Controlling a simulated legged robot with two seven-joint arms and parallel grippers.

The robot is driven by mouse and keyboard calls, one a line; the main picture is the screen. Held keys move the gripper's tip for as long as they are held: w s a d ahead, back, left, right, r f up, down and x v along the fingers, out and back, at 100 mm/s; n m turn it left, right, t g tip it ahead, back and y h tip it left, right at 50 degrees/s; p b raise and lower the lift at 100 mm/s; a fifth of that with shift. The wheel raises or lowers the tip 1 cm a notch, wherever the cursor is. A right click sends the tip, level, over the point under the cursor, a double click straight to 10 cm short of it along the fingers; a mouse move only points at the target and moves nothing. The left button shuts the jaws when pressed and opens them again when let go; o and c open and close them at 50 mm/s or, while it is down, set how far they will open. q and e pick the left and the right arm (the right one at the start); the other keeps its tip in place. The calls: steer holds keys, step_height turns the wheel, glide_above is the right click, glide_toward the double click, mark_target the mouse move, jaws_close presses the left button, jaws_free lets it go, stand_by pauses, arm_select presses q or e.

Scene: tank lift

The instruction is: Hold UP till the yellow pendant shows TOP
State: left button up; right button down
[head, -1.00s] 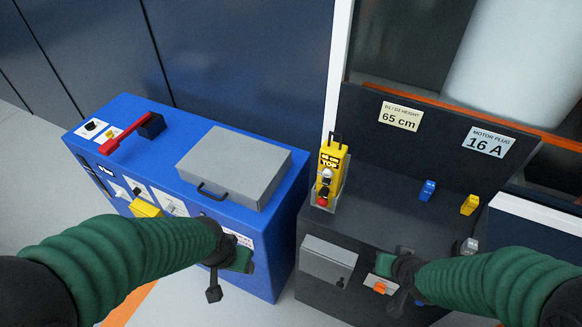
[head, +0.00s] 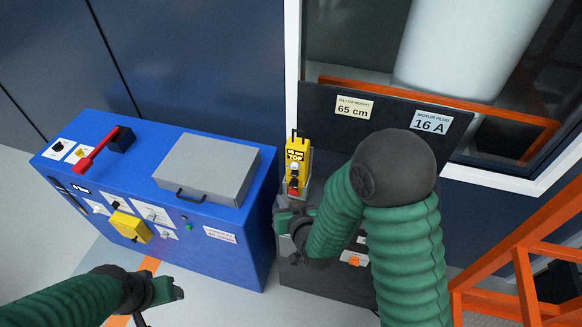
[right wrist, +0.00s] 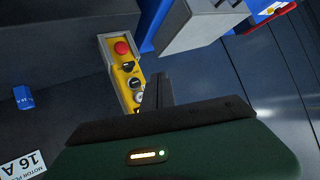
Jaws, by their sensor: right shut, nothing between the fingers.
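The yellow pendant (head: 297,160) stands upright in a holder on the dark cabinet. Its display (head: 295,155) reads TOP, with a smaller line above it that is hard to read. Its red button also shows in the right wrist view (right wrist: 121,47), with several black and pale buttons along the yellow body (right wrist: 125,76). My right gripper (head: 287,212) is shut and empty, just below the pendant in the head view. Its dark fingers (right wrist: 163,90) cover the pendant's far end in the wrist view; I cannot tell whether they touch it. My left gripper (head: 178,291) is low, before the blue cabinet; its jaws are unclear.
The blue cabinet (head: 240,255) at left carries a red-handled lever (head: 95,150), a grey lidded box (head: 207,165) and a yellow box (head: 130,227). Signs read 65 cm (head: 354,108) and 16 A (head: 431,122). An orange frame (head: 520,250) stands at right.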

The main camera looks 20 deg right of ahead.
mark_target(294, 167)
steer(key=w+d, duration=0.5)
steer(key=w, duration=0.2)
steer(key=shift+a+r+p, duration=0.1)
steer(key=shift+a+p, duration=0.1)
steer(key=shift+p, duration=0.1)
stand_by(0.3)
steer(key=shift+w+d, duration=0.1)
steer(key=shift+d, duration=0.05)
stand_by(1.4)
steer(key=shift+w+d, duration=0.15)
steer(key=shift+w, duration=0.05)
steer(key=shift+w+d+r, duration=0.1)
steer(key=shift+w+d, duration=0.2)
steer(key=shift+w, duration=0.15)
stand_by(2.1)
steer(key=shift+s+a+b, duration=0.3)
steer(key=shift+s+a, duration=0.25)
steer(key=shift+s, duration=0.25)
